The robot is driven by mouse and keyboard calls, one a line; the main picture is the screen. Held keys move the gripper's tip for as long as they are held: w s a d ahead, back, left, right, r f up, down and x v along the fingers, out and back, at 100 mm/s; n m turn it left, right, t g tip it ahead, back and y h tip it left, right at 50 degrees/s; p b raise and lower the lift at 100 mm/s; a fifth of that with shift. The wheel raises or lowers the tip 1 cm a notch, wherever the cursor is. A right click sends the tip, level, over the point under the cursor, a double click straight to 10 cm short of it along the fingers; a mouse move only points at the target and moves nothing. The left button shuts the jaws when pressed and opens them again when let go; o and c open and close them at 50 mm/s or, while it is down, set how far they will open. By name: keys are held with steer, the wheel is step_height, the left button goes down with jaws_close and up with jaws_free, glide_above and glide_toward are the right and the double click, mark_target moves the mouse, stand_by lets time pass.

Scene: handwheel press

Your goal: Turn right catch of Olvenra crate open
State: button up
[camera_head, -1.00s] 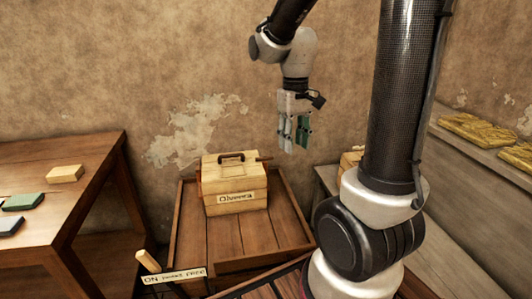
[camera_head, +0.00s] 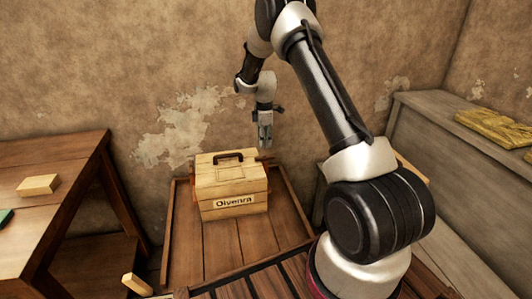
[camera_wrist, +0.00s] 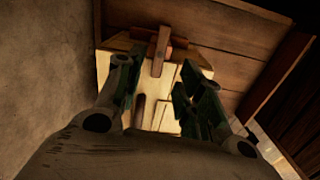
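The Olvenra crate (camera_head: 232,187) is a pale wooden box with a dark handle (camera_head: 228,157) on top and a name label on its front. It sits in a brown wooden tray. The right catch (camera_head: 264,158) shows as a small brown bar at the crate's right top edge. In the wrist view the catch (camera_wrist: 159,52) is a reddish-brown bar at the crate's edge, beyond the fingertips. My gripper (camera_head: 265,145) points down just above the crate's right side. In the wrist view its green-padded fingers (camera_wrist: 158,82) stand apart, with nothing between them. It appears clear of the catch.
The tray (camera_head: 190,250) has raised wooden sides around the crate. A wooden table (camera_head: 70,155) stands at left with a pale block (camera_head: 38,185). A grey bench (camera_head: 430,125) at right holds yellow pieces (camera_head: 497,127). The wall is close behind the crate.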

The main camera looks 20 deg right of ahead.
mark_target(265, 157)
steer(key=shift+f+n, duration=0.1)
steer(key=shift+n, duration=0.4)
step_height(265, 157, down, 8)
steer(key=shift+r, duration=0.25)
jaws_close()
